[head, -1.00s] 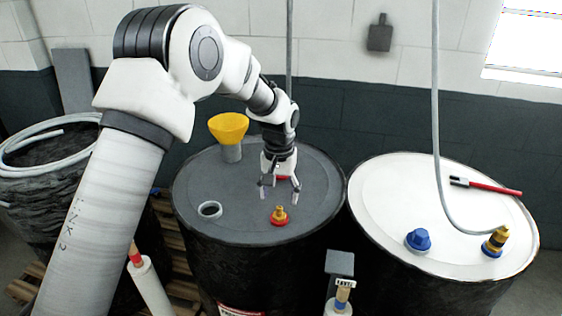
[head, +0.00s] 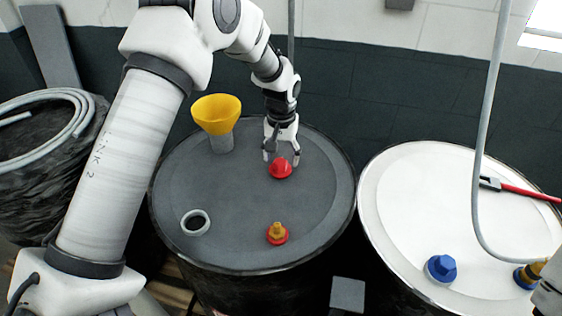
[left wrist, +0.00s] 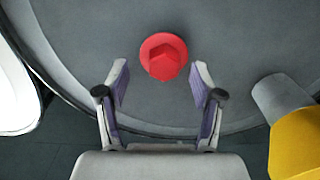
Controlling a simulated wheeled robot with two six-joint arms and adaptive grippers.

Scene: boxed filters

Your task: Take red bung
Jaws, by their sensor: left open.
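The red bung (head: 281,168) sits on the grey top of the left drum (head: 250,190), toward its back right. It has a round flange and a faceted knob, and shows in the left wrist view (left wrist: 163,57) just ahead of the fingertips. My left gripper (head: 282,160) is open and empty, its two fingers on either side of the bung in the head view. In the left wrist view the left gripper (left wrist: 160,80) has both fingers spread, with the bung centred between their line and slightly beyond. I cannot tell its exact height. My right gripper is not seen.
A yellow funnel (head: 217,113) stands left of the left gripper. A brass fitting with red base (head: 277,233) and a grey ring (head: 195,222) are nearer on the same drum. The white drum (head: 400,200) carries a blue bung (head: 440,268) and red-handled tool (head: 525,191).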

